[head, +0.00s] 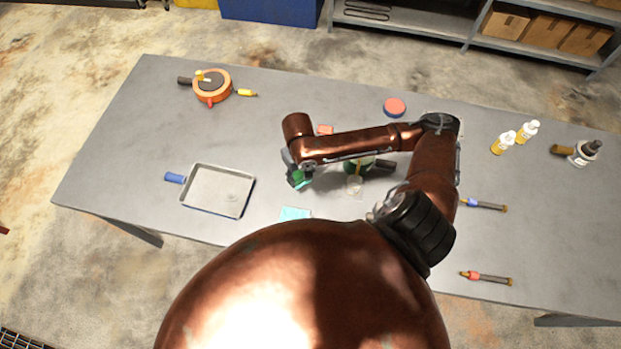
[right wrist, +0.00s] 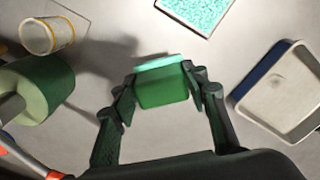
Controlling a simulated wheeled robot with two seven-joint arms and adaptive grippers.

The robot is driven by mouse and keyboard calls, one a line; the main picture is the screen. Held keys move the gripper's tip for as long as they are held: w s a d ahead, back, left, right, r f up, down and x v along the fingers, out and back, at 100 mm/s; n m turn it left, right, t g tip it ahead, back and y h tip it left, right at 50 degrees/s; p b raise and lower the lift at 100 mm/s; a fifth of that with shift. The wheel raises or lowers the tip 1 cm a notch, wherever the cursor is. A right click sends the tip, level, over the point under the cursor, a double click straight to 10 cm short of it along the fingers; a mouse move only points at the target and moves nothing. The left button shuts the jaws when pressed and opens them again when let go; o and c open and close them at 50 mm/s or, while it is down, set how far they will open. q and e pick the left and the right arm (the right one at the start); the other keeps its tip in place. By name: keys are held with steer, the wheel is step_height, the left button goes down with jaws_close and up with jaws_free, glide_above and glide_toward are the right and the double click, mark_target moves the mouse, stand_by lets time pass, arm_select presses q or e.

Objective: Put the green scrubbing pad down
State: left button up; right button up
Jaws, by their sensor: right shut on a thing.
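The green scrubbing pad (right wrist: 162,88) is a small green block with a teal layer along its far edge. My right gripper (right wrist: 160,90) is shut on it, with one finger on each side. In the head view the right gripper (head: 298,178) is over the middle of the grey table (head: 120,150), and only a bit of the pad shows there. Shadow lies on the surface beside the pad; I cannot tell how high it is held. My left gripper is in neither view.
A shallow metal tray (head: 217,191) with a blue handle stands left of the gripper. A flat teal piece (head: 295,213) lies in front.

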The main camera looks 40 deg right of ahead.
steer(key=d+f, duration=0.2)
steer(key=f, duration=0.1)
steer(key=d+f, duration=0.1)
steer(key=shift+w+d+f, duration=0.2)
steer(key=shift+d+f, duration=0.1)
steer(key=shift+f, duration=0.1)
steer(key=f, duration=0.3)
steer(key=shift+d, duration=0.3)
steer(key=shift+f, duration=0.4)
steer(key=shift+f, duration=0.1)
steer(key=o, duration=1.2)
step_height(320, 180, up, 12)
